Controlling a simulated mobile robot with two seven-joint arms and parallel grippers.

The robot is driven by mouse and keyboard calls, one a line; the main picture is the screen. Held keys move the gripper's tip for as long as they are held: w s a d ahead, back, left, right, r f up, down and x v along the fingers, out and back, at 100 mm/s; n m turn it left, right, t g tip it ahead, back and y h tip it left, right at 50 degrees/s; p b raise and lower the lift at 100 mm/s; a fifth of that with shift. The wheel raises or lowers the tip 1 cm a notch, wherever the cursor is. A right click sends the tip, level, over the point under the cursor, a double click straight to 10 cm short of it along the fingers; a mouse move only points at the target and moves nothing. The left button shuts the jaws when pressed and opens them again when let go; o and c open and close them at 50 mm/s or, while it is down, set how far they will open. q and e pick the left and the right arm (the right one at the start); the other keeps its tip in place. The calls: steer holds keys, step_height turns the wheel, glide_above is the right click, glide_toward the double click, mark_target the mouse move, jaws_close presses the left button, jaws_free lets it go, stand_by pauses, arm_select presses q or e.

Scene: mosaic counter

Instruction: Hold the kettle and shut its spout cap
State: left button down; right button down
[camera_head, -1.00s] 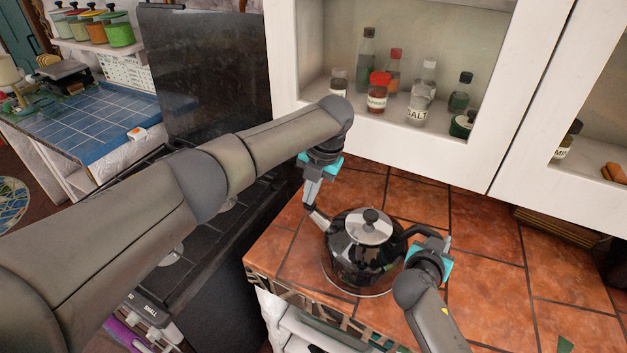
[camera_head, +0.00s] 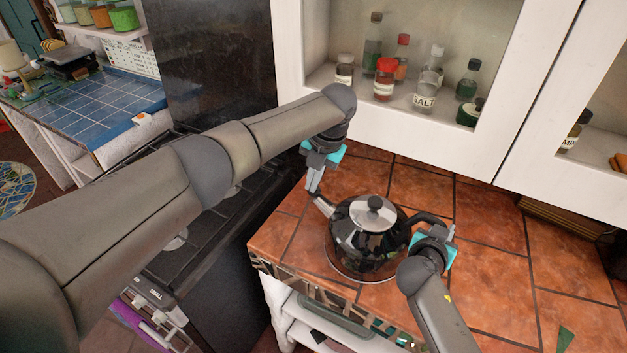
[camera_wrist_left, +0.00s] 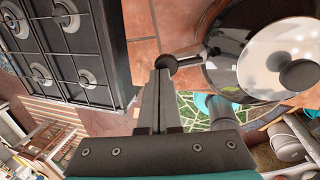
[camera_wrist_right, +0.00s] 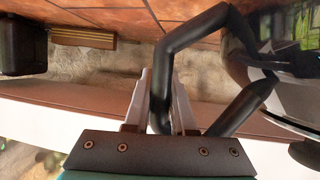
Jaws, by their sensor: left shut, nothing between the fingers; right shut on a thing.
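The black, shiny kettle (camera_head: 362,246) with a silver lid stands upright near the counter's front left corner. Its spout (camera_head: 323,206) points up and left, toward my left gripper. My left gripper (camera_head: 314,188) is shut and empty, with its tips right at the spout's end. In the left wrist view, a small dark round part (camera_wrist_left: 167,63), seemingly the spout cap, lies just beyond the fingertips. I cannot tell whether it touches them or how far it is closed. My right gripper (camera_head: 432,232) is shut on the kettle's black handle (camera_wrist_right: 188,38), on the right side.
The tiled counter (camera_head: 490,255) is clear right of the kettle. A black stove (camera_head: 215,225) stands left, under my left arm. The white wall cabinet (camera_head: 400,125) with bottles and jars hangs close behind the left gripper.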

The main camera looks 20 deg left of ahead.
arm_select(q)
steer(key=shift+a+f, duration=0.15)
steer(key=shift+a, duration=0.25)
steer(key=shift+w+a+f, duration=0.15)
steer(key=shift+a+f, duration=0.9)
steer(key=shift+f, duration=0.1)
stand_by(1.1)
steer(key=shift+d+r, duration=0.2)
steer(key=shift+d, duration=0.8)
steer(key=a+r, duration=0.2)
steer(key=r, duration=0.4)
steer(key=a+r, duration=0.2)
steer(key=r, duration=0.5)
steer(key=shift+a+r, duration=0.3)
